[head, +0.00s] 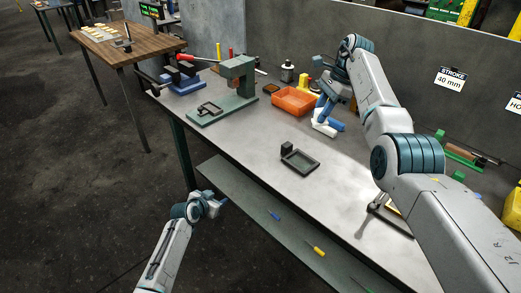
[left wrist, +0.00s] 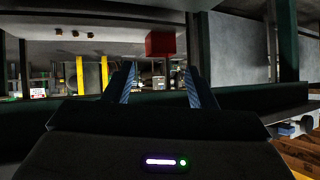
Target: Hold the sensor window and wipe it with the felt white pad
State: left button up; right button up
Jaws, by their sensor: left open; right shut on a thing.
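My right gripper (head: 329,118) points down over the far part of the workbench, beside the orange bin. It is shut on a white piece (head: 323,129), which looks like the felt pad and is partly hidden by the blue fingers. My left gripper (head: 221,200) is open and empty, off the bench's front edge. Its two spread fingers also show in the left wrist view (left wrist: 160,88), with nothing between them. A shallow dark tray with a small block (head: 301,162) lies mid-bench. I cannot tell for sure which thing is the sensor window.
A green press (head: 237,80) stands at the back left of the bench (head: 245,145), with a small dark frame (head: 208,109) on its base. An orange bin (head: 293,101) is behind the dark tray. A lower shelf (head: 265,222) holds screwdrivers. The bench's front middle is clear.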

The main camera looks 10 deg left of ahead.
pick_arm(q)
jog(key=w+d+r+m+t+h, duration=0.1)
jog(key=w+r, duration=0.2)
jog(key=r, duration=0.5)
jog(key=w+d+r+m+t+h, duration=0.1)
jog(key=w+r, duration=0.2)
jog(key=r, duration=0.4)
jog(key=m+g+h, duration=0.1)
jog(key=g+h, duration=0.2)
jog(key=h, duration=0.1)
send_near(284, 146)
jog(key=x, duration=1)
jog(key=shift+c, duration=0.4)
grip_shut()
